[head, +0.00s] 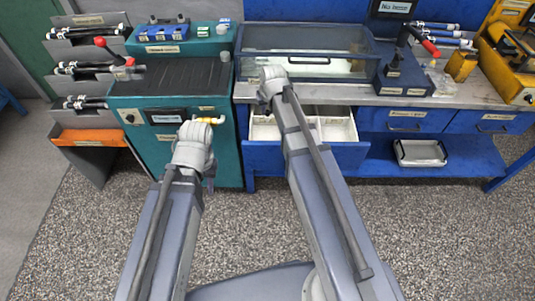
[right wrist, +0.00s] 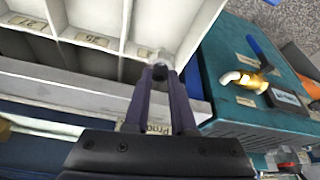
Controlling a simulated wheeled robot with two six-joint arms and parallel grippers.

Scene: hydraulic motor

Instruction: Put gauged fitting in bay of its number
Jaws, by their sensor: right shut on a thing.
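My right gripper (right wrist: 161,68) is shut on a small silver-grey fitting (right wrist: 158,56), mostly hidden between the fingertips. In the right wrist view it is over the near part of an open drawer (right wrist: 170,103) with white-walled bays (right wrist: 147,20), by a divider's end. Labels in the bays look numbered but are hard to read.
A brass tap (head: 210,120) sticks out of the teal cabinet (head: 174,88), close to my left gripper; the right wrist view also shows it. A glass-topped case (head: 305,40) stands on the bench above the drawer. A grey tray (head: 420,153) is on the lower shelf.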

